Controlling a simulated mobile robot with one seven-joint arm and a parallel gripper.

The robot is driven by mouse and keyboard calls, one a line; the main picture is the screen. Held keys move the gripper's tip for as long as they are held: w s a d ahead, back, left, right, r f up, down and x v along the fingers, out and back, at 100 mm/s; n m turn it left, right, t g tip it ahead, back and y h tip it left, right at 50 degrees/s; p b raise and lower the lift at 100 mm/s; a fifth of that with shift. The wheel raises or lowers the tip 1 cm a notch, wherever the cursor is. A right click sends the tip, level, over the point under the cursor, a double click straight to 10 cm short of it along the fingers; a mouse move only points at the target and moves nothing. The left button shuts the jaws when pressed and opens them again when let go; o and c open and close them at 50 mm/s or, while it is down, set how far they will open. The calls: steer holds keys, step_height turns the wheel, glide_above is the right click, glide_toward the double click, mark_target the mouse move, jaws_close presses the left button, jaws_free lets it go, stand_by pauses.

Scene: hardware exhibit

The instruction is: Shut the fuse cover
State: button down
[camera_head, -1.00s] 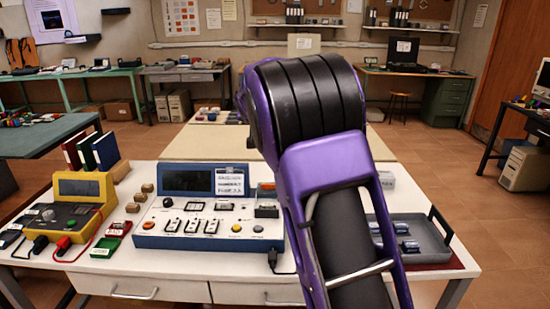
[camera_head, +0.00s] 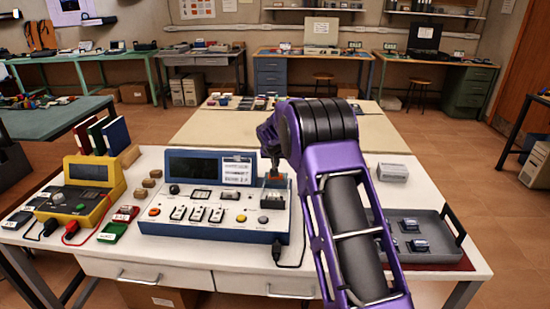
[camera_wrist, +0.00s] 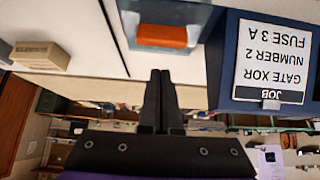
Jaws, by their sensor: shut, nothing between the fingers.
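The blue-and-white exhibit console (camera_head: 219,211) stands on the white table. The fuse cover (camera_head: 275,184) is at its right rear corner. It looks like a clear panel standing raised, with an orange strip (camera_head: 277,176) near its top. In the wrist view the clear cover (camera_wrist: 192,14) and its orange strip (camera_wrist: 165,36) are at the top centre. My gripper (camera_head: 274,168) points down close by the orange strip. In the wrist view my gripper (camera_wrist: 161,73) is shut and empty, its fingertips apart from the strip in the picture. The cover's hinge is hard to make out.
A job card (camera_head: 235,173) stands beside the cover. A yellow meter (camera_head: 80,190) and small wooden blocks (camera_head: 140,194) lie left. A grey tray (camera_head: 440,258) with small blue parts is at right, and a pale box (camera_head: 393,172) behind it. A beige table (camera_head: 215,130) adjoins behind.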

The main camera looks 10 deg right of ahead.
mark_target(276, 179)
steer(key=shift+w+d+f, duration=0.1)
steer(key=shift+w+f, duration=0.25)
steer(key=shift+f, duration=0.15)
steer(key=shift+s+a+r, duration=0.1)
steer(key=shift+s+a, duration=0.15)
steer(key=shift+s, duration=0.7)
steer(key=shift+s+a, duration=0.2)
steer(key=shift+s, duration=0.75)
